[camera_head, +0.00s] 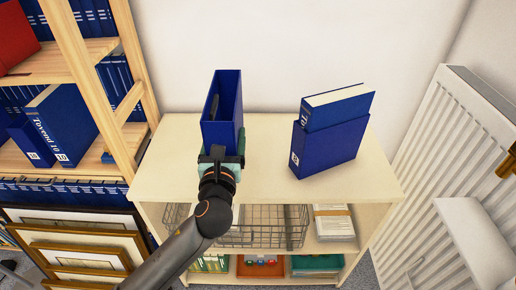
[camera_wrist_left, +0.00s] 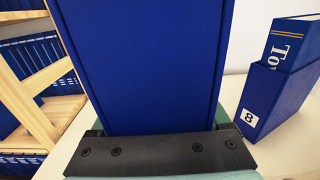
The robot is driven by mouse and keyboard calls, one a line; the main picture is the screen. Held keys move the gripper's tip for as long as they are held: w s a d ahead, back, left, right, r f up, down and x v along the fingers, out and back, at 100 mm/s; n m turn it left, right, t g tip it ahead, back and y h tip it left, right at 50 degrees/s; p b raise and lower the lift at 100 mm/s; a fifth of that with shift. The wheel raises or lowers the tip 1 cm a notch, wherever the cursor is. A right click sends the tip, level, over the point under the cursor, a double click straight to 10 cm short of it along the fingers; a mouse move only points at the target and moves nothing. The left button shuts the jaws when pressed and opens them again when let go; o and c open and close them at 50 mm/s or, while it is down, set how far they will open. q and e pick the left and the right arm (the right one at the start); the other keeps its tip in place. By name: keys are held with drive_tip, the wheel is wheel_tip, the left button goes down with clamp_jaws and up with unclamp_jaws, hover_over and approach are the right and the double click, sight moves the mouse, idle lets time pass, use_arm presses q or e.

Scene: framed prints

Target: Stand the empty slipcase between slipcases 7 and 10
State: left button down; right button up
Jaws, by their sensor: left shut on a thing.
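The empty blue slipcase (camera_head: 222,125) is upright with its open top facing up, above or on the pale cabinet top; I cannot tell if it touches. My left gripper (camera_head: 220,158) is shut on its near, lower part. In the left wrist view the slipcase (camera_wrist_left: 145,65) fills the middle, between the jaws. A dark shape shows inside it. On the wooden shelf at left, a volume marked "Tovend 10" (camera_head: 62,125) leans beside a blue slipcase (camera_head: 30,145) whose label is too small to read. I cannot make out slipcase 7. My right gripper is not in view.
Slipcase 8 (camera_wrist_left: 265,100), with a book (camera_head: 340,108) sticking out, stands right on the cabinet top (camera_head: 260,175). The wooden shelf's upright (camera_head: 88,75) lies between cabinet and shelf bay. Below are wire baskets (camera_head: 265,230) and framed prints (camera_head: 75,235). A radiator (camera_head: 440,160) is at right.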

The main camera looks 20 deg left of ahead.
use_arm(q)
drive_tip(key=w+f, duration=0.1)
drive_tip(key=w, duration=0.1)
drive_tip(key=w+d+b, duration=0.1)
drive_tip(key=w, duration=0.1)
drive_tip(key=w+f, duration=0.1)
drive_tip(key=w, duration=0.1)
drive_tip(key=shift+d+f, duration=0.25)
drive_tip(key=shift+f, duration=0.1)
drive_tip(key=w+f+b, duration=0.1)
drive_tip(key=f, duration=0.2)
drive_tip(key=w+d+f+b, duration=0.1)
drive_tip(key=w+f+b, duration=0.1)
drive_tip(key=f, duration=0.1)
drive_tip(key=w+f+b, duration=0.1)
drive_tip(key=w+f, duration=0.1)
drive_tip(key=shift+w+d+f+b, duration=0.1)
drive_tip(key=shift+d+f+b, duration=0.05)
drive_tip(key=shift+f+b, duration=0.25)
drive_tip(key=shift+f, duration=0.25)
drive_tip(key=shift+r, duration=0.1)
unclamp_jaws()
drive_tip(key=shift+f, duration=0.2)
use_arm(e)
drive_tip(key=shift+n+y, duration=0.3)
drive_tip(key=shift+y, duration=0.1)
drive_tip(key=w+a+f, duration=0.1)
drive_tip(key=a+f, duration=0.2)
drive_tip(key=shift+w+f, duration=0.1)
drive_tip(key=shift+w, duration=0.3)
